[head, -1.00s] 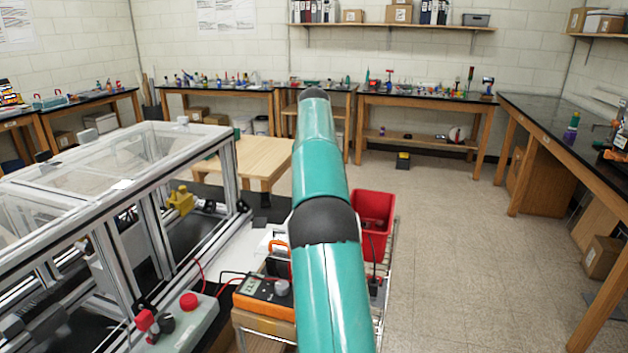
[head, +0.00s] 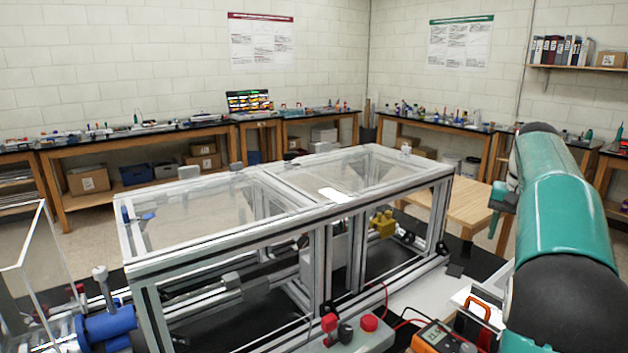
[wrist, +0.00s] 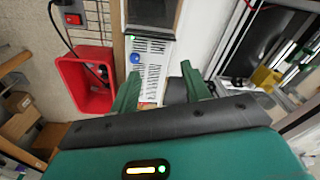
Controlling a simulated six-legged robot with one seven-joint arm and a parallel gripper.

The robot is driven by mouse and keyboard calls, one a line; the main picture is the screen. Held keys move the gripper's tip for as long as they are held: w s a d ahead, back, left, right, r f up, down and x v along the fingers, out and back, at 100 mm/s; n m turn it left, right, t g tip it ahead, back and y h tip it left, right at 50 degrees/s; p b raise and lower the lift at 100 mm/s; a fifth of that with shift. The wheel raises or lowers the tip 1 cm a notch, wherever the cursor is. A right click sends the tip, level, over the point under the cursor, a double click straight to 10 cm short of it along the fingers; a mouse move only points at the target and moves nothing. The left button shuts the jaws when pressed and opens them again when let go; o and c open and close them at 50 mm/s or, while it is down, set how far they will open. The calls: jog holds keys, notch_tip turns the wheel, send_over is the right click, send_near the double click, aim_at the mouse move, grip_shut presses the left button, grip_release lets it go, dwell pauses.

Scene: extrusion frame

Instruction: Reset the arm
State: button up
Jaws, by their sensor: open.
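My gripper (wrist: 160,88) shows in the wrist view with its two green fingers spread apart and nothing between them. It hangs above a white vented box with a blue knob (wrist: 148,68). In the head view my teal arm fills the right side, folded, and a green finger-like part shows just left of it. The extrusion frame (head: 330,215), a silver enclosure with clear panels, stands left of the arm, apart from it. It shows at the upper right of the wrist view (wrist: 240,45).
A red bin (wrist: 72,98) sits left of my gripper in the wrist view. An orange meter (head: 432,338) and a red button (head: 369,322) are near the front. A wooden table (head: 462,203) stands behind the frame. Benches line the walls.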

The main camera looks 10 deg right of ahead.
jog(key=s+a+n+t, duration=0.15)
jog(key=s+a, duration=0.35)
jog(key=a, duration=0.6)
jog(key=s+a+n+t, duration=0.1)
jog(key=s+a+n, duration=0.3)
jog(key=a, duration=0.8)
jog(key=s+a+f+n+t, duration=0.1)
jog(key=s+a+f, duration=0.4)
jog(key=s+a, duration=0.1)
jog(key=s+a+f+n+t, duration=0.1)
jog(key=s+a+f, duration=0.4)
jog(key=s, duration=0.3)
jog(key=shift+s+a+n, duration=0.35)
jog(key=shift+s, duration=0.05)
